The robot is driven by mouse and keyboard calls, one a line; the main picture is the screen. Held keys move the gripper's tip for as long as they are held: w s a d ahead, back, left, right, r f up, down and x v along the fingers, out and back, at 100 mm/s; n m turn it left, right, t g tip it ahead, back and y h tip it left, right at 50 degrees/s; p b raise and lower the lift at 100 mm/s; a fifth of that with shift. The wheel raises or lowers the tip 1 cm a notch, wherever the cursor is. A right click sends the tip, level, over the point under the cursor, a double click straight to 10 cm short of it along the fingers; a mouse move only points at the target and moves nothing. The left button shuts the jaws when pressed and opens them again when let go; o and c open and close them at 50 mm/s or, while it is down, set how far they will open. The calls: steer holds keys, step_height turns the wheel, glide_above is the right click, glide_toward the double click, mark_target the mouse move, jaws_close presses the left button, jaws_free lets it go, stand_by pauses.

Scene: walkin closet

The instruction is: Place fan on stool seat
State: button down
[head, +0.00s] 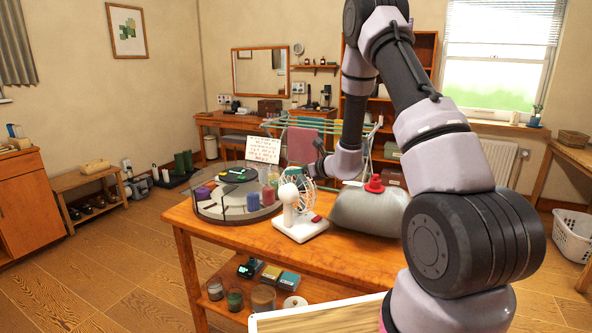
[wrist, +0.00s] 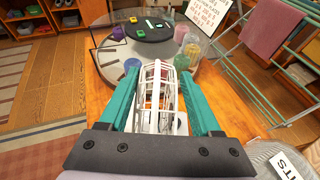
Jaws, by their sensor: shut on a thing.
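The fan (head: 289,212) is white, with a round wire cage and a flat base. It stands upright on the wooden table in the head view, and its base appears to rest on the tabletop. In the wrist view my gripper (wrist: 159,73) has its teal fingers on both sides of the fan's cage (wrist: 153,100), shut on it. The head view shows the gripper only partly, behind the fan. A dark seat (head: 243,137) shows far back by the desk; I cannot tell for sure that it is the stool.
The wooden table (head: 345,258) also holds a round grey tray (head: 222,214) with candles, left of the fan, and a grey bag (head: 365,212) with a red item on top, right of it. A drying rack (head: 330,132) stands behind. Floor is open at left.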

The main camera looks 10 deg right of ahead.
steer(key=shift+c, duration=0.4)
jaws_free()
steer(key=shift+f, duration=0.1)
